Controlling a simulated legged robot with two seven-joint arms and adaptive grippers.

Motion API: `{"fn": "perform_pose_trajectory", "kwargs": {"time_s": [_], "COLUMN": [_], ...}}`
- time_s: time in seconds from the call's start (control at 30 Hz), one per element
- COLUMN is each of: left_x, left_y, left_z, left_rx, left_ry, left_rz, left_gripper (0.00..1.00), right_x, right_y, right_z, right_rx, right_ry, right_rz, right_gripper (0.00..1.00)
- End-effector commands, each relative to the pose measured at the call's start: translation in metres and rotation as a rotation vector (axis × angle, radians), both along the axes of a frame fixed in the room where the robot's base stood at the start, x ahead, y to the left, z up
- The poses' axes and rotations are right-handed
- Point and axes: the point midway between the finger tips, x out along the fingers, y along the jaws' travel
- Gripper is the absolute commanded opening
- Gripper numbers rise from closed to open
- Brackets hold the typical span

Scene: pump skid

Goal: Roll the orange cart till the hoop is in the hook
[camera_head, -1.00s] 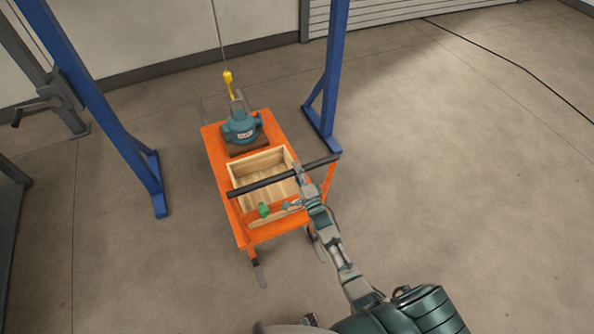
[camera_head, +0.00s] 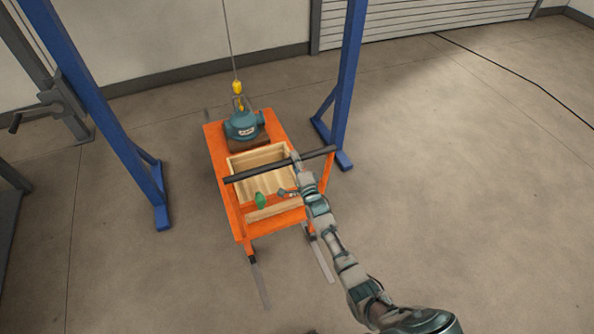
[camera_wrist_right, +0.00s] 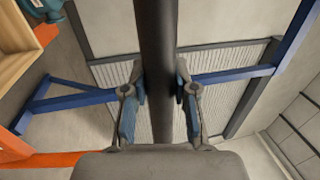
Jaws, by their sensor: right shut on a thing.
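The orange cart (camera_head: 219,170) stands between the blue posts. My right gripper (camera_head: 296,164) is shut on the cart's black handle bar (camera_head: 255,173). The bar (camera_wrist_right: 157,40) also runs between both fingers in the right wrist view. My left gripper is out of view.
A blue post (camera_head: 347,80) stands to the right and another (camera_head: 105,130) to the left. Floor right of the cart is clear.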

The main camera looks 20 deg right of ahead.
Motion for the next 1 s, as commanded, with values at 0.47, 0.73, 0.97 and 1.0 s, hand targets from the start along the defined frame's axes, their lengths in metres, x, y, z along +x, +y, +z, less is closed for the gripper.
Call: {"fn": "perform_pose_trajectory", "kwargs": {"time_s": [0.47, 0.73, 0.97, 1.0], "left_x": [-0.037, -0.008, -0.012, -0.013], "left_y": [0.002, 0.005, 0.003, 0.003], "left_z": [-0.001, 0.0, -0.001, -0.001], "left_rx": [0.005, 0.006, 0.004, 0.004], "left_ry": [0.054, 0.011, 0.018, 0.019], "left_rz": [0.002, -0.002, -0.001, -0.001], "left_gripper": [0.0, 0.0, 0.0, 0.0], "right_x": [-0.001, -0.004, -0.037, -0.046], "right_y": [0.002, 0.001, 0.001, 0.001], "right_z": [-0.014, -0.012, -0.02, -0.022], "right_rx": [0.0, 0.0, 0.0, 0.0], "right_ry": [0.026, 0.021, 0.023, 0.024], "right_rz": [0.002, 0.001, 0.001, 0.001], "right_gripper": [0.54, 0.54, 0.54, 0.54]}}
